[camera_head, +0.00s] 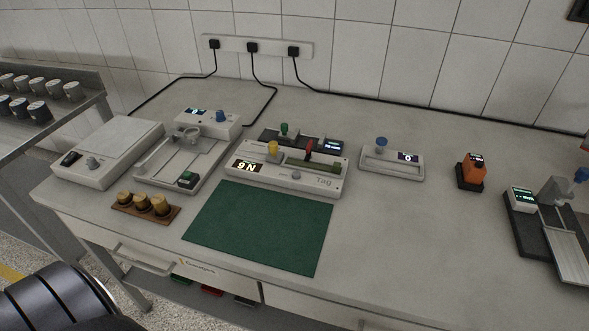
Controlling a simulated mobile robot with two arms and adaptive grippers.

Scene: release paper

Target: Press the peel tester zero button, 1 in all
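No device carries a readable "peel tester" label, so I cannot tell for sure which one it is. A white instrument (313,181) marked "Tag" stands mid-table, with a force display (248,166) in N, a yellow knob (272,148), a red-tipped lever (308,147) and a small grey button (295,175). A railed device (185,155) to its left has a lit display, a blue knob (220,116) and a green-topped block (187,179). A small white unit (392,166) to its right has a blue knob (381,141) and a display reading 0. Neither gripper shows.
A green mat (262,228) lies in front. Brass weights (142,202) sit on a wooden strip at front left. A white scale (108,150) stands far left, an orange device (472,172) and a sloped-plate device (563,242) at right. Black cables run behind. The front right tabletop is clear.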

